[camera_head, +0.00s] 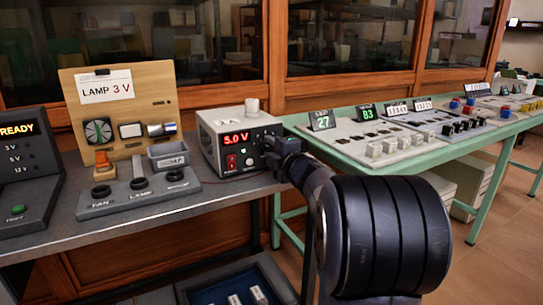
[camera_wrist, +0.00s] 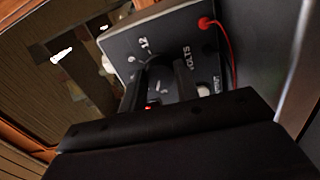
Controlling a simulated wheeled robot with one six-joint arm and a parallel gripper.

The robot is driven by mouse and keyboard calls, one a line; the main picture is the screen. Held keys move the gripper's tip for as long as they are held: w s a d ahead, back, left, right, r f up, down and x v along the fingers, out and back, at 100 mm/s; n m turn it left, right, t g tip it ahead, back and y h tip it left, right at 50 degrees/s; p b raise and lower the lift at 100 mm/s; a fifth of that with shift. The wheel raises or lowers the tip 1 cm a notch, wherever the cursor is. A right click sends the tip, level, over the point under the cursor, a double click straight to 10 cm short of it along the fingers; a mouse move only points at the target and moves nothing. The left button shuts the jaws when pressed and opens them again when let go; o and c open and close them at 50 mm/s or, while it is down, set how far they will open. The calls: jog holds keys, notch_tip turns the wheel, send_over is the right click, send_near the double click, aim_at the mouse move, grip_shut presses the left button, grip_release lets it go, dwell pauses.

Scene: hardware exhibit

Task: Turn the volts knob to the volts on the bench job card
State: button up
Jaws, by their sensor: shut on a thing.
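The power supply (camera_head: 225,125) is a pale box with a dark front panel and a red display (camera_head: 235,139) reading 5.0 V. The bench job card (camera_head: 106,87) reads LAMP 3 V. My gripper (camera_head: 272,147) is at the right part of the supply's front and hides the volts knob in the head view. In the wrist view, its two fingers (camera_wrist: 158,88) are shut on the dark volts knob (camera_wrist: 159,70). The panel marking 12 and the word VOLTS show beside the knob. The knob's pointer cannot be made out.
A wooden board (camera_head: 160,85) with a dial and lamp stands left of the supply, behind a grey base (camera_head: 135,198) marked FAN and LAMP. A READY panel (camera_head: 25,160) is at far left. A red lead (camera_wrist: 228,40) plugs in near the knob.

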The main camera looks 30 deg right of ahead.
jog(key=shift+n+b, duration=1.15)
jog(key=shift+n, duration=1.15)
jog(key=o, duration=1)
jog(key=s+p, duration=0.2)
jog(key=s, duration=0.8)
jog(key=shift+s+d, duration=0.15)
jog(key=shift+s, duration=0.25)
jog(key=shift+w, duration=0.1)
